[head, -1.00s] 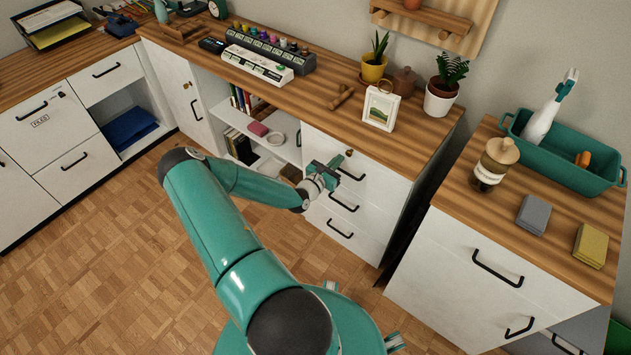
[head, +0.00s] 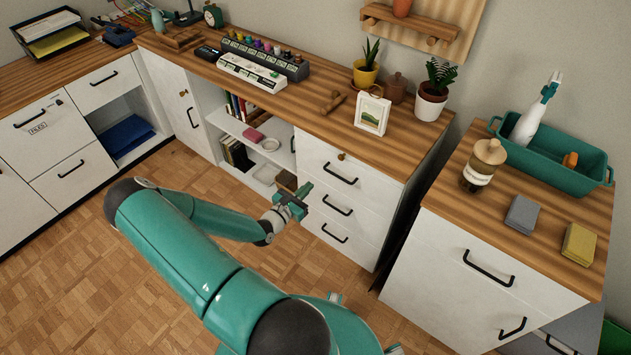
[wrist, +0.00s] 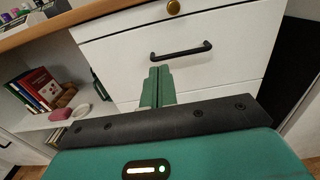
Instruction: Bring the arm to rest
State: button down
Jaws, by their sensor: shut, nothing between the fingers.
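My gripper (head: 303,190) is in front of the white drawer unit (head: 313,225), to the right of the open shelves in the head view. In the wrist view my gripper (wrist: 157,76) has its two green fingers pressed together, with nothing between them. The fingers appear in front of the drawer face, below and left of a black handle (wrist: 181,51). My arm (head: 190,262) is bent and stretches from the lower middle up to the gripper. No contact with the drawers can be made out.
Open shelves (head: 262,173) with books and a pink item stand left of the drawers. The desktop above holds a picture frame (head: 372,114), plants and a button panel (head: 252,73). A right-hand cabinet (head: 470,270) carries a teal caddy (head: 575,178). The parquet floor (head: 90,280) is clear.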

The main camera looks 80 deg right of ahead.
jog(key=shift+w+a, duration=0.15)
jog(key=shift+a, duration=0.3)
jog(key=w+a+r+m+t+y, duration=0.1)
jog(key=w+a+r+m+y, duration=0.4)
jog(key=w+a+r+m, duration=0.45)
jog(key=w+a+r+m+t+y, duration=0.1)
jog(key=w+a+r+m+y, duration=0.5)
jog(key=a+r, duration=0.65)
jog(key=a+r+t+y, duration=0.2)
jog(key=a+r, duration=0.4)
jog(key=a, duration=0.3)
jog(key=a+r+n+t+y, duration=0.1)
jog(key=a+r+t, duration=0.4)
jog(key=a, duration=0.4)
jog(key=s+a+r+n+t+y, duration=0.1)
jog(key=a+r+t+y, duration=0.1)
jog(key=a+r, duration=0.5)
jog(key=a+t, duration=0.1)
jog(key=a, duration=0.1)
jog(key=shift+a+r+t+y, duration=0.3)
jog(key=shift+a+r, duration=0.1)
jog(key=shift+s+d, duration=0.1)
jog(key=shift+d, duration=0.05)
